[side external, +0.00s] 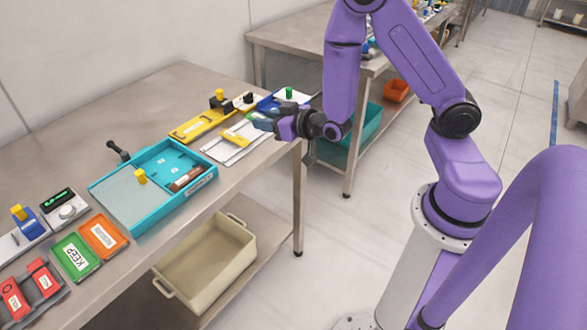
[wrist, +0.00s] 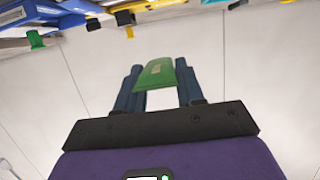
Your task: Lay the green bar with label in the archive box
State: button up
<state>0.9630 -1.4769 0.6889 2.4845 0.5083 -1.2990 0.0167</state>
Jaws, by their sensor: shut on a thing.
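My gripper (side external: 262,121) is above the right edge of the steel table, beside the white papers. It is shut on the green bar (side external: 255,115), which also shows between the two blue fingers in the wrist view (wrist: 155,74). A faint pale marking shows on the bar; I cannot read it. No box has a legible archive name. A shallow teal tray (side external: 124,202) with inner compartments lies on the table, left of my gripper. It holds a brown bar (side external: 186,179) with a white label and a small yellow block (side external: 140,177). The bar is apart from the tray.
A beige bin (side external: 207,257) stands on the lower shelf. Green (side external: 76,257) and orange (side external: 104,235) labelled plates lie left of the tray. A blue tray (side external: 270,104) is behind my gripper.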

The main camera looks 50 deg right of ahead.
jog(key=a, duration=0.1)
jog(key=s+a+r, duration=0.1)
jog(key=a, duration=0.1)
jog(key=a+r, duration=0.1)
jog(key=shift+s+a, duration=0.25)
jog(key=shift+a, duration=0.05)
jog(key=shift+w, duration=0.1)
send_over(223, 155)
jog(key=s, duration=0.1)
notch_tip(223, 155, down, 9)
jog(key=shift+d+r, duration=0.1)
jog(key=shift+r, duration=0.05)
jog(key=f, duration=0.1)
jog(key=w+f, duration=0.1)
jog(key=f, duration=0.1)
jog(key=shift+f, duration=0.45)
